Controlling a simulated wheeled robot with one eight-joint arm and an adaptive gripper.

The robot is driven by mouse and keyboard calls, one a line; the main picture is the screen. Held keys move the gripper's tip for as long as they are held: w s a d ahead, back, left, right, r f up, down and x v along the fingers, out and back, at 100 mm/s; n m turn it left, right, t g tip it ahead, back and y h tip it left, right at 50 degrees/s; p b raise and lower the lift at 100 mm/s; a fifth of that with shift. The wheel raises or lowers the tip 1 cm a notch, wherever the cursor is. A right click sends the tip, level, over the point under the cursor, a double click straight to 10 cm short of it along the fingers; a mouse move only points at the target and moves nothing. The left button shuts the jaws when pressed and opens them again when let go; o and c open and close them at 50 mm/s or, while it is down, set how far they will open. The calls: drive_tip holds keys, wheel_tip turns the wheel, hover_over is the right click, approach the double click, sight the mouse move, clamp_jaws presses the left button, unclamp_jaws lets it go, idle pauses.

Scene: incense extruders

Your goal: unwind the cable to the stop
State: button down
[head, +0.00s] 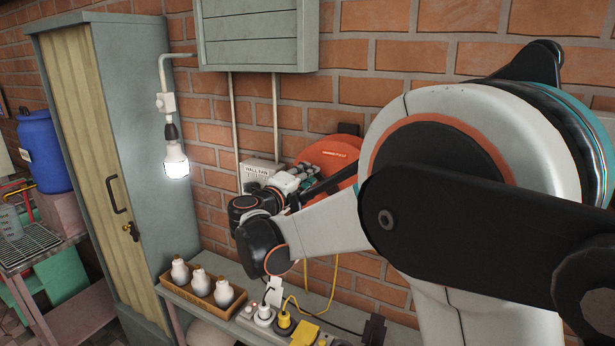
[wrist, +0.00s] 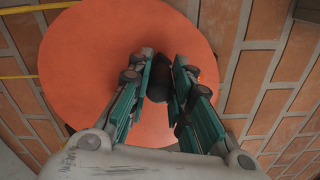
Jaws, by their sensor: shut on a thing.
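The orange cable reel (head: 345,148) is mounted on the brick wall, partly hidden in the head view by my arm. Its round orange face (wrist: 100,60) fills the middle of the wrist view. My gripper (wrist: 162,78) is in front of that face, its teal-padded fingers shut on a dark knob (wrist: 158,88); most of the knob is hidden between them. In the head view my gripper (head: 305,178) is at the left side of the reel. A yellow cable (head: 333,280) hangs below the reel toward the bench. How much cable is off the reel cannot be told.
A lit bulb (head: 175,160) hangs at left beside a tall cabinet (head: 140,100). A grey wall box (head: 250,35) is above.

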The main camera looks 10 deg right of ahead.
drive_tip(key=shift+f, duration=0.1)
idle(0.3)
drive_tip(key=c, duration=1.4)
unclamp_jaws()
drive_tip(key=shift+a, duration=0.1)
drive_tip(key=v, duration=1.2)
